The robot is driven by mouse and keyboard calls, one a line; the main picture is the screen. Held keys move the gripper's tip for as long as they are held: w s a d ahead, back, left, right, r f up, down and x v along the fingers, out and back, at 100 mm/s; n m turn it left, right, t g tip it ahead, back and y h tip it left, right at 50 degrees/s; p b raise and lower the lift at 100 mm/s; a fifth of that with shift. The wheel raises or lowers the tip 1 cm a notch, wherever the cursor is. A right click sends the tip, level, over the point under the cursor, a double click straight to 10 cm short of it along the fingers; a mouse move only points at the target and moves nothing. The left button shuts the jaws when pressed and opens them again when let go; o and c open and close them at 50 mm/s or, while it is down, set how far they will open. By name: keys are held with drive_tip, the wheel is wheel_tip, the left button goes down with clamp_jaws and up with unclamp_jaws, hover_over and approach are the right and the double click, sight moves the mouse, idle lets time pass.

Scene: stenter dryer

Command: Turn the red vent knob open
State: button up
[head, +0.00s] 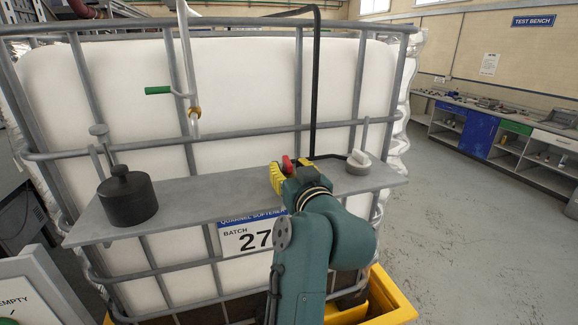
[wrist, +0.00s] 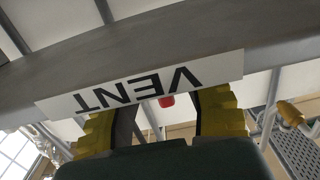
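The red vent knob (head: 287,164) shows as a small red shape at the yellow fingers of my gripper (head: 279,176), above the grey shelf in the head view. Most of it is hidden there by the gripper. In the wrist view my gripper (wrist: 168,108) has its two yellow fingers spread well apart. A small red part of the knob (wrist: 167,101) shows in the gap, apart from both fingers, at the lower edge of an upside-down white VENT label (wrist: 140,82). I cannot tell the knob's turn angle.
On the shelf (head: 195,207) stand a black lidded pot (head: 127,197) at left and a pale grey cap (head: 358,160) at right. A black pipe (head: 316,85) and a green-handled valve (head: 158,90) are in front of the caged white tank (head: 245,90). Open floor lies right.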

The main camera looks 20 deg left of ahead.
drive_tip(key=shift+r, duration=0.2)
drive_tip(key=shift+s+d, duration=0.25)
drive_tip(key=v, duration=1.1)
drive_tip(key=shift+s+d+f, duration=0.1)
drive_tip(key=shift+s, duration=0.05)
